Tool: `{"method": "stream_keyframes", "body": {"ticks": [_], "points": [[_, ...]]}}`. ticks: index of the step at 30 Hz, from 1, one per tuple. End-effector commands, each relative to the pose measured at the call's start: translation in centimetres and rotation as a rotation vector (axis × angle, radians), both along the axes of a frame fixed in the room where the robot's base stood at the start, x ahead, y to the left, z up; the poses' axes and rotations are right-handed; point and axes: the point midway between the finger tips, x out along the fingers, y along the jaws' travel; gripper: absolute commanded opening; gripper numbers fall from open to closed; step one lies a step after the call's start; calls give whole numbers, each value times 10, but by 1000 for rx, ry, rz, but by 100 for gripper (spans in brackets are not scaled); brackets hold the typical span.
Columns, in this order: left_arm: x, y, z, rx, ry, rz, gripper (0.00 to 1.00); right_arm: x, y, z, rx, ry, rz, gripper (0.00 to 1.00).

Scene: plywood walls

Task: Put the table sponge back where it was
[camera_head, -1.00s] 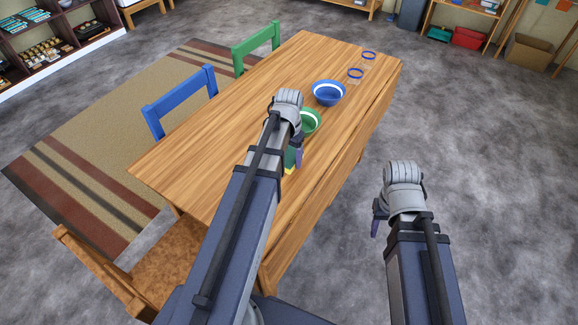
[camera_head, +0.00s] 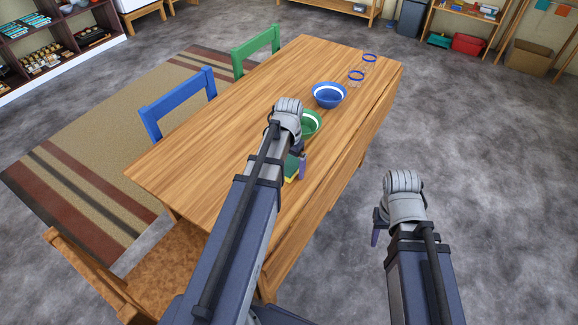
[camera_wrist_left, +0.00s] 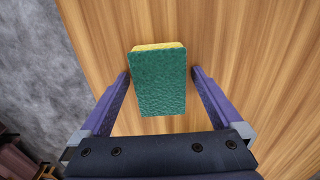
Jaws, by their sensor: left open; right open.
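The table sponge (camera_wrist_left: 158,84), green on top with a yellow layer, lies on the wooden table (camera_head: 220,140) near its long right edge. In the head view the sponge (camera_head: 291,168) is partly hidden by my left arm. My left gripper (camera_wrist_left: 160,80) is open above the sponge, with one finger on each side of it and gaps showing between. In the head view my left gripper (camera_head: 298,160) is over the table's near part. My right gripper (camera_head: 380,222) is open and empty, out over the floor to the right of the table.
A green bowl (camera_head: 311,124), a blue bowl (camera_head: 329,95) and two blue-rimmed glasses (camera_head: 357,77) stand in a row beyond the sponge. A blue chair (camera_head: 180,97) and a green chair (camera_head: 256,48) stand at the left side. The table's left half is clear.

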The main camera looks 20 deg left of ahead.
Motion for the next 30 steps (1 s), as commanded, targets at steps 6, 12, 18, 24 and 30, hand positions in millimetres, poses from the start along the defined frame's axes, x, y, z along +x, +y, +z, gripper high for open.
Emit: {"method": "stream_keyframes", "body": {"ticks": [6, 12, 18, 24, 30], "points": [[0, 0, 1, 0, 0, 0, 100, 0, 0, 1, 0, 0, 0, 50], [0, 0, 10, 0, 0, 0, 100, 0, 0, 10, 0, 0, 0, 50], [0, 0, 33, 0, 0, 0, 100, 0, 0, 33, 0, 0, 0, 50], [0, 0, 63, 0, 0, 0, 100, 0, 0, 63, 0, 0, -1, 50], [0, 0, 94, 0, 0, 0, 100, 0, 0, 94, 0, 0, -1, 50]]}}
